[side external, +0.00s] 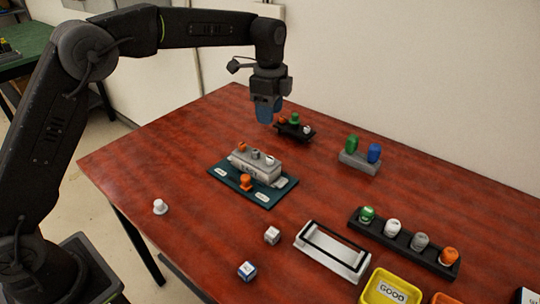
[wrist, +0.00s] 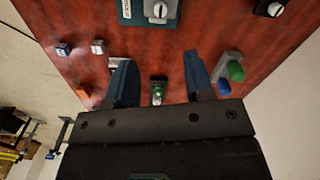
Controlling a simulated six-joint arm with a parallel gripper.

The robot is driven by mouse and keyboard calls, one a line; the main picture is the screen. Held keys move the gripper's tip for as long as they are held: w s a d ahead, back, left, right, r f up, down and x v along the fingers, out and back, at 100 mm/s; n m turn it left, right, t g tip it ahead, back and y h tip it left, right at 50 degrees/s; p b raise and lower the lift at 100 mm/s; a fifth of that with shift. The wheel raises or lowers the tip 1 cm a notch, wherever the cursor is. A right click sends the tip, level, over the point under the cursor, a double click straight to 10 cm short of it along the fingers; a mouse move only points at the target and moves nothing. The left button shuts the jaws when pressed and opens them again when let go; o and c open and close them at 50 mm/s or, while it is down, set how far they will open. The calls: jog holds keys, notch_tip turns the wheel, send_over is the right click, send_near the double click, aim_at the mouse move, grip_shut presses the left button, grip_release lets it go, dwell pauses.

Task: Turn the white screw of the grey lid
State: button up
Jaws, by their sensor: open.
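The grey lidded housing (side external: 257,168) sits on a teal plate (side external: 228,180) in the side view, with orange, grey and pale screws along its top. The pale screw (side external: 270,160) at its right end looks like the white one, but it is small. In the wrist view the teal plate (wrist: 126,10) is cut off by the top edge, with a slotted pale screw (wrist: 160,9) beside its label. My gripper (side external: 268,110) hangs above the table behind the housing, fingers down. Its two blue fingers (wrist: 158,80) are spread with nothing held between them.
A black rack (side external: 308,136) with coloured knobs stands near my gripper. A grey block (side external: 358,163) with green and blue knobs is to its right. A longer black rack (side external: 405,243), a black-framed tray (side external: 318,252), and a yellow bin (side external: 372,290) lie front right. The left table is mostly clear.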

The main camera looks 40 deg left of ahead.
aim_at(270, 158)
notch_tip(270, 158, down, 14)
jog(key=shift+r, duration=0.1)
dwell(0.5)
grip_shut()
dwell(0.3)
